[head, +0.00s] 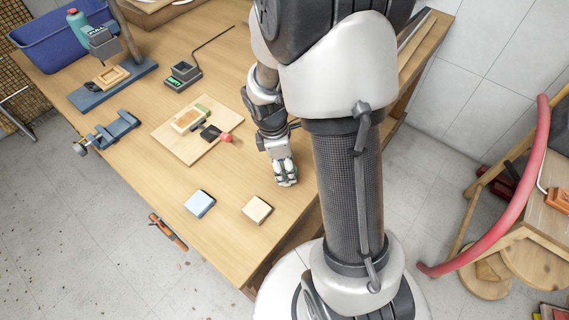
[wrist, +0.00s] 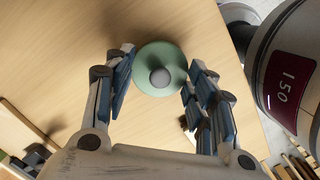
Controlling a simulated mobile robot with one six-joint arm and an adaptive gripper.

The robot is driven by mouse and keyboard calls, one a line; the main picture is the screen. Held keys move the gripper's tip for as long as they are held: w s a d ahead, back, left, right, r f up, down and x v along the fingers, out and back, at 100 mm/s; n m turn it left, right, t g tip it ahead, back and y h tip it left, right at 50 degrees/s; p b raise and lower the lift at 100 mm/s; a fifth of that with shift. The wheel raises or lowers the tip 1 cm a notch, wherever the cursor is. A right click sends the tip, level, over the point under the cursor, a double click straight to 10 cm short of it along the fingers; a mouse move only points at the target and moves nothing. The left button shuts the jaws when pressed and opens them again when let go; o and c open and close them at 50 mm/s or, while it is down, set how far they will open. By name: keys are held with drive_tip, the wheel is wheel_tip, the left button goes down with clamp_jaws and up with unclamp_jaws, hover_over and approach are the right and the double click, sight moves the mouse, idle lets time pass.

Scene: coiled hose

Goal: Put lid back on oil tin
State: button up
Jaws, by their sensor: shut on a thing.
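My gripper (head: 286,180) is over the table's right part in the head view. In the wrist view, a round green lid (wrist: 145,82) with a grey knob in its middle sits between the two fingers of my gripper (wrist: 161,60). The fingers are shut on its left and right edges. The lid does not show clearly in the head view. I cannot make out the oil tin for sure in either view. Whatever is straight under the lid is hidden.
The wooden table (head: 150,200) has a blue pad (head: 200,204) and a tan pad (head: 257,210) near the front edge. A board (head: 175,140) with small items lies mid-table. A blue clamp (head: 112,132), a stand and a blue bin (head: 60,45) are at the left.

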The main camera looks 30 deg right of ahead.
drive_tip(key=shift+c, duration=0.4)
drive_tip(key=o, duration=1)
drive_tip(key=shift+o, duration=0.2)
drive_tip(key=o, duration=0.5)
drive_tip(key=shift+r, duration=0.1)
drive_tip(key=shift+r+p, duration=3.45)
drive_tip(key=shift+f, duration=0.1)
drive_tip(key=shift+c, duration=0.7)
